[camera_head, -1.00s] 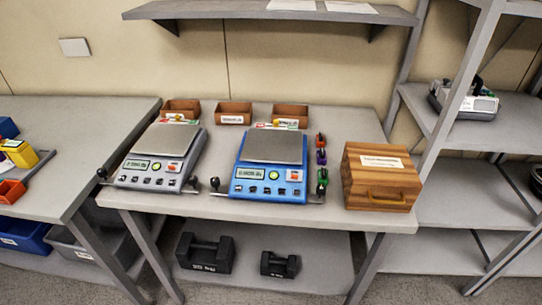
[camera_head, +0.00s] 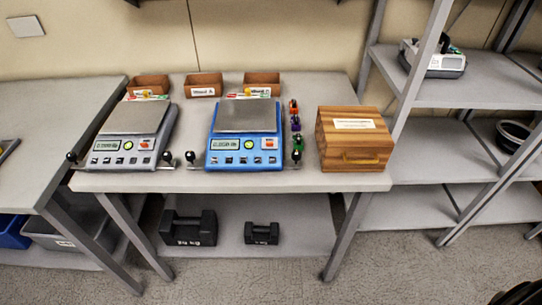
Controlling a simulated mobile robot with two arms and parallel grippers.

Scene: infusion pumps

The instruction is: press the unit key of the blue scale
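The blue scale (camera_head: 245,135) stands on the middle table with a grey weighing plate (camera_head: 246,117) on top. Its front panel faces me, with a lit display (camera_head: 224,145), a round green-yellow key (camera_head: 249,144), a red-and-white patch (camera_head: 269,143) and a row of small dark keys (camera_head: 244,160) along the lower edge. The key labels are too small to read, so I cannot tell which is the unit key. The plate is empty. Neither of my grippers is in view.
A grey scale (camera_head: 130,145) stands to the left. A wooden box (camera_head: 353,140) stands to the right, beyond several small coloured items (camera_head: 296,130). Brown bins (camera_head: 203,85) line the back. Dark weights (camera_head: 189,228) lie on the lower shelf. The table's front strip is clear.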

